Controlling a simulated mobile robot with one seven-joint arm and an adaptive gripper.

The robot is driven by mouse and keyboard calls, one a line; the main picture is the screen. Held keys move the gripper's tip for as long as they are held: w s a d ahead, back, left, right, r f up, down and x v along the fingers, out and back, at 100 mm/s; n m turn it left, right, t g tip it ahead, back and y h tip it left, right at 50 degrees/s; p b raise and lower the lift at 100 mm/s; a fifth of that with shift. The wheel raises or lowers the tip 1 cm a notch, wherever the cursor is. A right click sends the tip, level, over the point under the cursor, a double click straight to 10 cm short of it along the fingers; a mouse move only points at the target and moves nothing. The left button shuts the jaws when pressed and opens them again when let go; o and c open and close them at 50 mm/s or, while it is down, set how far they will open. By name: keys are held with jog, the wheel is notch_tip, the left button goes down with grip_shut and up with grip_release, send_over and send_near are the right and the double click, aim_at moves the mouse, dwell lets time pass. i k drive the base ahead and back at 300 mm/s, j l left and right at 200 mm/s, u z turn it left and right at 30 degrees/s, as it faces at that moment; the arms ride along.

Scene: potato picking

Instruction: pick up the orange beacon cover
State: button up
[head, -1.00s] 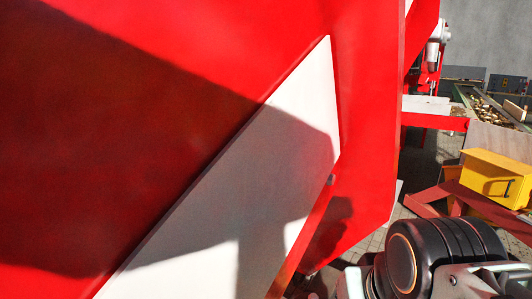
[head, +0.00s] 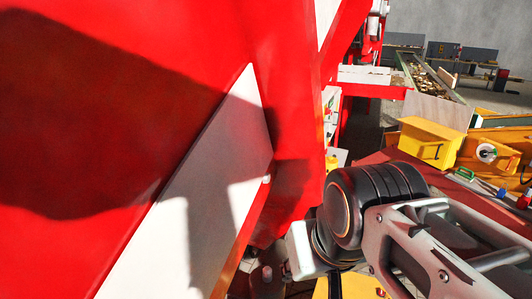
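I cannot make out the orange beacon cover for certain in the head view. A small orange-red item (head: 523,201) lies on the red bench at the right edge, too small to identify. My arm's black ringed joint and the silver linkages of my gripper (head: 432,245) fill the lower right. The fingertips are cut off or hidden, so I cannot see whether they are apart or holding anything.
A large red machine panel with a white diagonal stripe (head: 205,190) fills the left, close by. A yellow box (head: 430,141) stands beyond my arm on the right. A red bench (head: 400,156) holds small tools and a tape roll (head: 487,152). A conveyor (head: 432,80) with potatoes lies behind.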

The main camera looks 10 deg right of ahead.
aim_at(331, 163)
jog(key=k+l, duration=0.45)
jog(key=k, duration=0.15)
jog(key=k+l+u, duration=0.1)
jog(key=k+l, duration=0.4)
jog(key=l, duration=0.15)
jog(key=k+l, duration=0.1)
jog(key=l, duration=0.25)
jog(key=k+l, duration=0.1)
jog(key=l, duration=0.3)
jog(key=l+u, duration=0.1)
jog(key=l, duration=0.7)
jog(key=i+l, duration=0.1)
jog(key=l, duration=0.7)
jog(key=i+l, duration=0.25)
jog(key=i+l+u, duration=0.1)
jog(key=i+l, duration=0.2)
jog(key=l, duration=0.15)
jog(key=i+l, duration=0.3)
jog(key=i, duration=0.2)
jog(key=i+l+u, duration=0.1)
jog(key=i+l, duration=0.15)
jog(key=i, duration=0.25)
